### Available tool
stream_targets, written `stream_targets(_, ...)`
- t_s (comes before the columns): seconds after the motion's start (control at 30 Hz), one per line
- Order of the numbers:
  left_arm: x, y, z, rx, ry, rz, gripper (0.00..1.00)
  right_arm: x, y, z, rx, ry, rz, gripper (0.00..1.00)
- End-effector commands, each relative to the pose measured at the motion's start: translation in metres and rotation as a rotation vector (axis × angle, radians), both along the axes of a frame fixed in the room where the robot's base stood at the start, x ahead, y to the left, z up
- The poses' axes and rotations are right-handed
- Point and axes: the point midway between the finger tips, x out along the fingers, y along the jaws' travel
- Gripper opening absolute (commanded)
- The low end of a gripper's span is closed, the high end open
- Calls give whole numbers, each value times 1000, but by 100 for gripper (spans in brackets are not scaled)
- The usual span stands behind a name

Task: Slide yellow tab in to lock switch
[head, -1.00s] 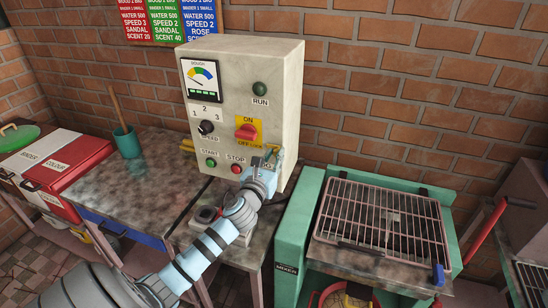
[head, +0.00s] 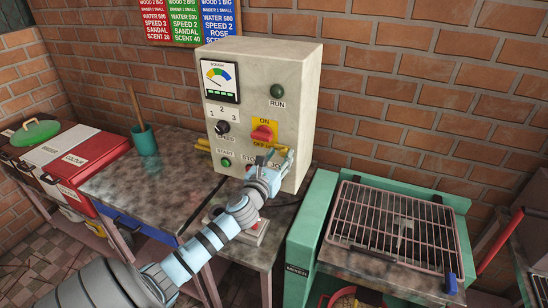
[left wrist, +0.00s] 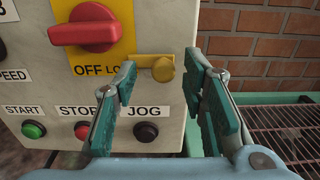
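The control box (head: 300,90) stands on the table with a red rotary switch (head: 262,133) on a yellow ON/OFF plate. The switch also shows in the left wrist view (left wrist: 87,25). The yellow tab (left wrist: 150,61) with its round knob (left wrist: 163,69) sticks out from the right of the plate, beside the OFF lettering. My left gripper (head: 274,156) is at the lower right of the box front. In the left wrist view its two fingers (left wrist: 160,72) are apart, with the tab's knob between the tips and nothing gripped. My right gripper is out of view.
Start (left wrist: 34,130), stop (left wrist: 82,131) and jog (left wrist: 147,132) buttons sit below the switch. A speed knob (head: 222,128) is to its left. A green mixer with a metal grate (head: 400,220) stands to the right. A teal cup (head: 146,142) is on the table at left.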

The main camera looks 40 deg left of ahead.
Motion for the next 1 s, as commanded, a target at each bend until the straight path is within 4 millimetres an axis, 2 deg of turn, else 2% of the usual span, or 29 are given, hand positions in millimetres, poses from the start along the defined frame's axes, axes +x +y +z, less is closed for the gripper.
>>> stream_targets(0.17, -37, -10, -2, 2, 5, -2, 38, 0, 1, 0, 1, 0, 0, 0)
stream_targets(0.3, -75, -22, -2, 0, 5, -1, 38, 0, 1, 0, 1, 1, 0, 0)
stream_targets(0.47, -105, -31, -2, -1, 3, 1, 38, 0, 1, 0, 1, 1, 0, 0)
stream_targets(0.6, -112, -33, -1, -4, 0, 2, 38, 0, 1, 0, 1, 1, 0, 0)
stream_targets(1.0, -112, -33, -1, -4, 0, 4, 38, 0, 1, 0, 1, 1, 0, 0)
